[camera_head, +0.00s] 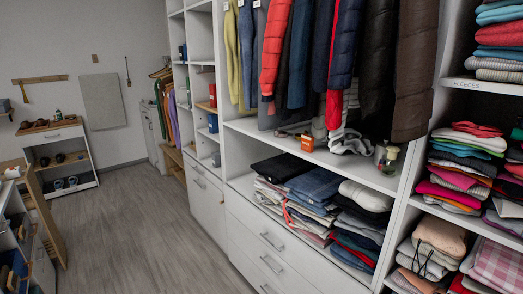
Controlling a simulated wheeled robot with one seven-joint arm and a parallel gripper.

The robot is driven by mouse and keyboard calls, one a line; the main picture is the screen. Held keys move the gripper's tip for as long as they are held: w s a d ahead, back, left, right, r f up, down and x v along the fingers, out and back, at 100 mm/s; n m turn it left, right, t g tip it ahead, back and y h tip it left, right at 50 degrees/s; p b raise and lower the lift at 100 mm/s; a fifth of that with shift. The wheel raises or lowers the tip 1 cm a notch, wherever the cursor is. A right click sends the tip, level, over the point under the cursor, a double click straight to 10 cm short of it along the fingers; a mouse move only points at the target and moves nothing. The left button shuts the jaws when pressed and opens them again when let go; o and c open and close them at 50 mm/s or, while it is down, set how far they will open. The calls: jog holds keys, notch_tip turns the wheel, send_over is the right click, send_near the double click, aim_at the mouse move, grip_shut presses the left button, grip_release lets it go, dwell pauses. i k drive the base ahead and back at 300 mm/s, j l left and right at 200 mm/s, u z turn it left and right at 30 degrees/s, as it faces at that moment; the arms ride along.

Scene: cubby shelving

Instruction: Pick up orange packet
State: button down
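An orange packet (307,143) stands on the white shelf board (351,174) below the hanging jackets, near the middle of the view. It looks small and upright, with a lighter mark on its face. My gripper is not in the view, so its place relative to the packet is not shown.
Hanging jackets (345,50) come down close above the packet. Dark glasses (289,133) lie to its left, a striped cloth (352,142) and a glass jar (387,158) to its right. Folded jeans (316,186) lie below. The grey floor (150,235) at left is clear.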

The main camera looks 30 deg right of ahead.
aim_at(307, 142)
jog(key=z, duration=0.75)
